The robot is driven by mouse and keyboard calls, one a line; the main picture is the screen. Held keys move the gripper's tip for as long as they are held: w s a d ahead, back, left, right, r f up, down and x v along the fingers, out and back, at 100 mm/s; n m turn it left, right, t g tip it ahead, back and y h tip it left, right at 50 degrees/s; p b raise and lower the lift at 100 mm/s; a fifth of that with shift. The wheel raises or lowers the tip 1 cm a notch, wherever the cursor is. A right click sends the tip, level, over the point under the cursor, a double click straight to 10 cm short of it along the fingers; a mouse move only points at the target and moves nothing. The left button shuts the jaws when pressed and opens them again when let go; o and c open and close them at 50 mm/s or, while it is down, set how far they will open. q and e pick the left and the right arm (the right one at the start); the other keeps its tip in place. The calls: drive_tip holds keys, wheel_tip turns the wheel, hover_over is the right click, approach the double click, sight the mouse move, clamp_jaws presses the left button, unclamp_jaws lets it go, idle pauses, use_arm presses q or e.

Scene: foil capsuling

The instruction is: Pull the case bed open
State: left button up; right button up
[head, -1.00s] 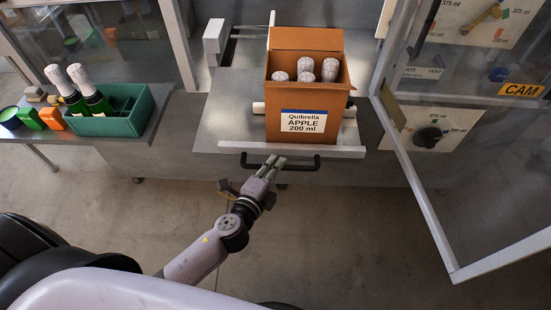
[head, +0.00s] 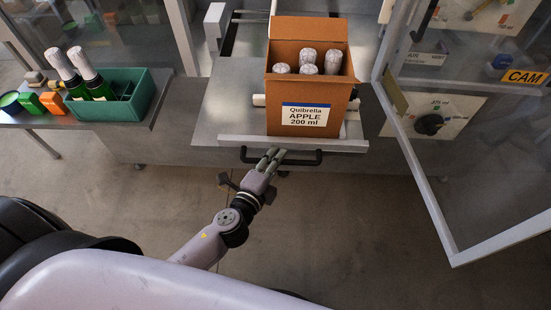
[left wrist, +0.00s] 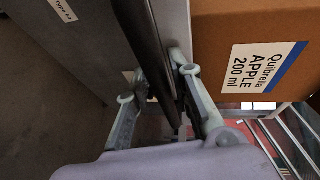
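The case bed (head: 232,100) is a grey metal plate sticking out from the machine toward me, with a black bar handle (head: 312,158) under its front edge. The handle (left wrist: 150,45) also crosses the left wrist view. My left gripper (head: 270,157) is at the left half of the handle. In the left wrist view its fingers (left wrist: 160,80) lie on either side of the bar, close against it, and appear shut on it. An open brown case (head: 310,88) labelled Quibrella APPLE 200 ml stands upright on the bed. My right gripper is not in view.
Several foil-topped bottles (head: 308,57) stand in the case. A green crate (head: 140,100) with two bottles is on a side shelf at left. A clear door (head: 455,160) hangs open at right, its lower corner reaching toward me. The floor (head: 360,220) before the bed is clear.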

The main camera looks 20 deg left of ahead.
use_arm(q)
drive_tip(key=shift+o, duration=0.9)
drive_tip(key=shift+r, duration=0.15)
drive_tip(key=v, duration=1.2)
drive_tip(key=shift+d, duration=0.1)
